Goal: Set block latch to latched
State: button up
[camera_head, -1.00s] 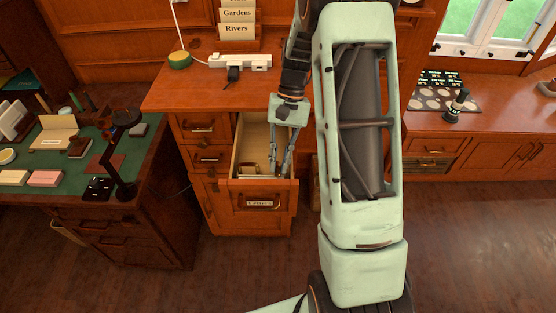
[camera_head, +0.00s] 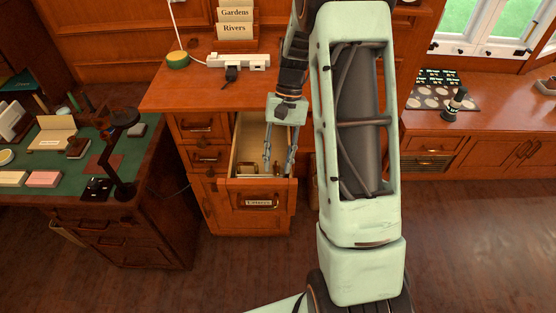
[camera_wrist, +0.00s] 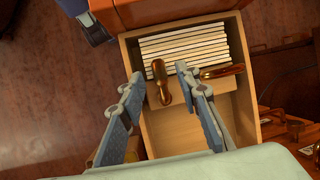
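The open drawer (camera_head: 233,160) carries a label on its front. In the wrist view the drawer (camera_wrist: 132,52) holds a row of several pale cards (camera_wrist: 185,42) and a light wooden block (camera_wrist: 184,92) beside them. A brass latch lever (camera_wrist: 158,72) stands on the block, and a second brass piece (camera_wrist: 222,71) lies along its right part. I cannot tell whether the latch is engaged. My gripper (camera_head: 279,168) is open and reaches down into the drawer. In the wrist view its fingers (camera_wrist: 160,76) stand apart on either side of the upright lever, with no visible grip on it.
The cabinet top (camera_head: 190,97) above the drawer holds a white power strip (camera_head: 240,61). A desk with a black lamp (camera_head: 126,118) stands at left. The drawer walls close in around my fingers. Open floor (camera_head: 460,240) lies at right.

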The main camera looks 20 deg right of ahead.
jog(key=v, duration=1.2)
